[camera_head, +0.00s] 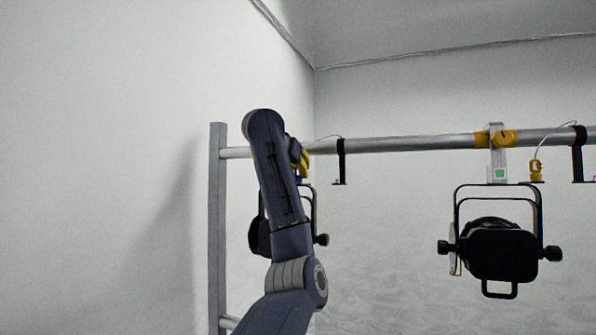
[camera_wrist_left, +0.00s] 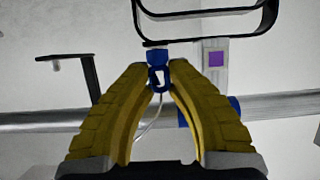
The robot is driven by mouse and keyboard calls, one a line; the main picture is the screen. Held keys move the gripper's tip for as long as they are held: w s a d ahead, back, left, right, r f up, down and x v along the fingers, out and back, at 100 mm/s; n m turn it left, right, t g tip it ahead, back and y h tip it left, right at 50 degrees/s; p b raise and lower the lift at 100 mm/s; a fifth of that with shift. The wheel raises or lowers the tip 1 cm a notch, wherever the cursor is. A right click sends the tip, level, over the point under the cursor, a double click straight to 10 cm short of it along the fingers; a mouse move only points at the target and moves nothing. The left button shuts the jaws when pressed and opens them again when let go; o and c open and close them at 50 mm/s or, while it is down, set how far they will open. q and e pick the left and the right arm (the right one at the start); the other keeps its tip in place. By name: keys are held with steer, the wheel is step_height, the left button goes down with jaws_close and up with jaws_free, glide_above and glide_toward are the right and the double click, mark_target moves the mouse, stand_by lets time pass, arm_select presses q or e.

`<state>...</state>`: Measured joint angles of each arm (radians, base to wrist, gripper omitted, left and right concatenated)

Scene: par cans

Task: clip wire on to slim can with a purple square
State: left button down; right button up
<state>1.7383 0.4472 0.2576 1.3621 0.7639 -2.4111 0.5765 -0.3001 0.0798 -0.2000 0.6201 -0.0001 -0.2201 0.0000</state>
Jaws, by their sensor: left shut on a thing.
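The can with the purple square hangs at the left in the head view, its black body (camera_head: 257,237) mostly hidden behind my left arm. In the left wrist view its black yoke (camera_wrist_left: 205,38) is at the top, beside the purple square (camera_wrist_left: 216,59) on a pale hanger. My left gripper (camera_wrist_left: 162,73) has its yellow fingertips shut on a blue clip (camera_wrist_left: 158,77) just at the yoke's edge. I cannot tell whether the clip is hooked on. A thin pale wire (camera_wrist_left: 151,122) runs down between the fingers. In the head view my left gripper (camera_head: 301,160) is partly hidden by its arm.
A metal pipe (camera_head: 400,143) runs across, with a black bracket (camera_head: 341,162) hanging near my left gripper. A second can (camera_head: 503,254) hangs at right, with a green square (camera_head: 499,174) and yellow clip (camera_head: 536,170). An upright post (camera_head: 217,230) stands at left.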

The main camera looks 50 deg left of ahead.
arm_select(q)
steer(key=c, duration=1.2)
jaws_free()
steer(key=shift+c, duration=0.2)
